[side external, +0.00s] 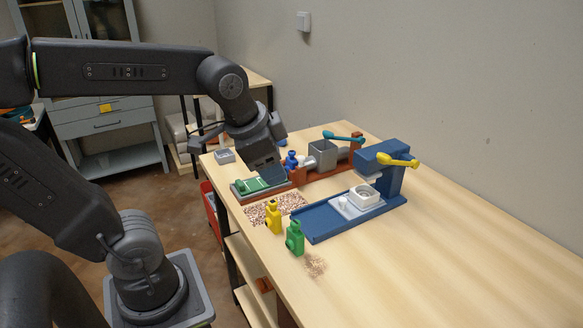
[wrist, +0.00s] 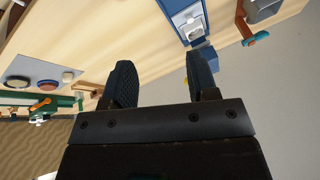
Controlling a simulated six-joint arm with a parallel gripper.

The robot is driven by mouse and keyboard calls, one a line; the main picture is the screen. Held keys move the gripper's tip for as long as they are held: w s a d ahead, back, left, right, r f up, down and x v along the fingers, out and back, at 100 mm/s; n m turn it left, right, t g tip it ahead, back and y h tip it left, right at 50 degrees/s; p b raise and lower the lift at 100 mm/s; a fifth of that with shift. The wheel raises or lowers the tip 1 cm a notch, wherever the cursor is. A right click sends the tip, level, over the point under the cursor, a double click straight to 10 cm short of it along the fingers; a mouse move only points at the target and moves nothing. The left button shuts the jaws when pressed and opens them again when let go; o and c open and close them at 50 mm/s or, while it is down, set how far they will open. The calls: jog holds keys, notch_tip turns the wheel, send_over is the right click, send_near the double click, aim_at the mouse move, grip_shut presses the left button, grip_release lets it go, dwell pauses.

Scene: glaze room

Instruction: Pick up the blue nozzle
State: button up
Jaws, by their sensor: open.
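The blue nozzle (side external: 290,160) stands beside the red-brown extruder frame (side external: 318,172) in the side external view. My gripper (side external: 272,174) is just left of it in that picture, above the green-topped plate, and seems apart from it. In the wrist view my gripper (wrist: 160,78) has its two dark fingers spread with only bare surface between them. I cannot make out the blue nozzle with certainty in the wrist view. A yellow nozzle (side external: 273,216) and a green nozzle (side external: 294,238) stand upright nearer the table's front edge.
A blue press (side external: 330,217) with a yellow lever stands right of the nozzles. A grey hopper (side external: 323,153) and teal lever (side external: 342,136) rise behind the blue nozzle. A speckled patch (side external: 262,212) lies before the green-topped plate (side external: 262,187). The table's right is clear.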

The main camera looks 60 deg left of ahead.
jog(key=w+a+r+m+g+y, duration=0.1)
jog(key=w+a+m, duration=0.3)
jog(key=w+a, duration=0.15)
jog(key=m+g+y, duration=0.2)
jog(key=m+g, duration=0.1)
jog(key=m, duration=0.9)
send_over(293, 152)
jog(key=s+d, duration=0.1)
notch_tip(293, 152, down, 12)
jog(key=shift+f, duration=0.1)
jog(key=f, duration=0.4)
jog(key=shift+w+a+f, duration=0.25)
jog(key=shift+w, duration=0.1)
jog(key=shift+w+a+f, duration=0.1)
jog(key=shift+a+f, duration=0.1)
jog(key=shift+f, duration=0.2)
jog(key=shift+c, duration=0.5)
grip_shut()
